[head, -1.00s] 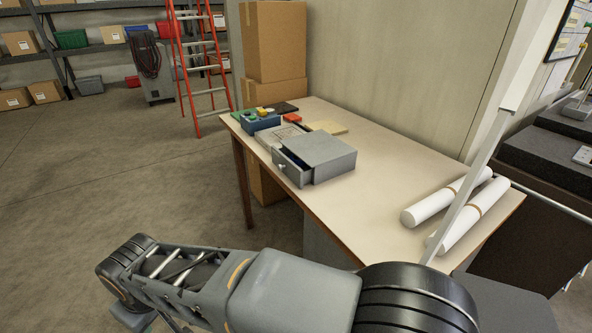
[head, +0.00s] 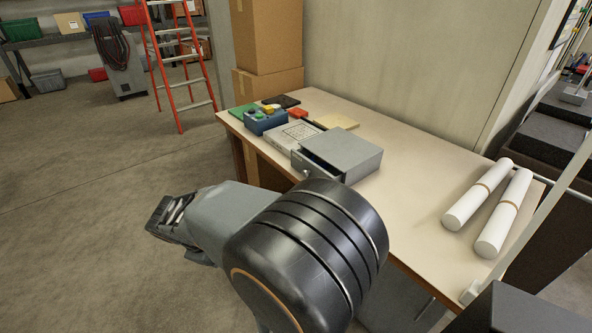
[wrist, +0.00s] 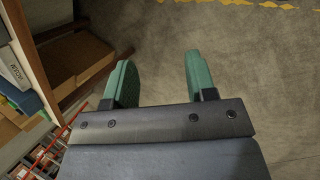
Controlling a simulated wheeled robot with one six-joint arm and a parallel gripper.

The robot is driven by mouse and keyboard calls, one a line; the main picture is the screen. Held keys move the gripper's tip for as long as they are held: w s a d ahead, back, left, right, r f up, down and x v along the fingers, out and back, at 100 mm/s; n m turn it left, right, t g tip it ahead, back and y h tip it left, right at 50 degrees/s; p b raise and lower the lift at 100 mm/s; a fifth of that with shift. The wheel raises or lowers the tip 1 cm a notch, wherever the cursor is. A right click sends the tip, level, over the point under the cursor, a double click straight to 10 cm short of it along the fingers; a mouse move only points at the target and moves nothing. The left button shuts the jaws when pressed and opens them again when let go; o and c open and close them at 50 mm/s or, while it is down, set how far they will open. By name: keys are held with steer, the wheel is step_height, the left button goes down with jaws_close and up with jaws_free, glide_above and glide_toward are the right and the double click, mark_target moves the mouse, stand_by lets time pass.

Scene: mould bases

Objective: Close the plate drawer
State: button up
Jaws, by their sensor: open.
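The plate drawer is part of a small grey box (head: 350,152) on the table. The drawer (head: 308,166) shows pulled partly out of the box's left front side, toward the table edge. Its small knob (head: 306,173) sits just above my dark arm joint, which covers the area below. In the wrist view my gripper (wrist: 157,80) has two green fingers, apart and empty, over bare floor beside the table. The drawer is not clear in the wrist view.
On the table (head: 415,170) are a blue button box (head: 266,122), a flat printed box (head: 292,137) and two white rolls (head: 480,195). Cardboard boxes (head: 268,40) and an orange ladder (head: 178,60) stand behind. The floor (head: 80,200) at left is open.

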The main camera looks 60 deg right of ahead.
steer(key=w+d+n+g+h+p, duration=0.15)
steer(key=d+n+g+h, duration=0.4)
steer(key=d, duration=0.75)
steer(key=n+t+h+p, duration=0.1)
steer(key=n+h+p, duration=0.1)
steer(key=n+h, duration=0.4)
glide_toward(303, 174)
steer(key=shift+m+t+h, duration=0.25)
steer(key=shift+h, duration=0.2)
steer(key=x, duration=0.3)
steer(key=p+x, duration=0.1)
steer(key=x, duration=0.2)
steer(key=p+x, duration=0.1)
steer(key=x, duration=0.1)
steer(key=shift+s+d+f, duration=0.15)
steer(key=shift+s+d, duration=0.1)
steer(key=shift+s, duration=0.25)
jaws_close()
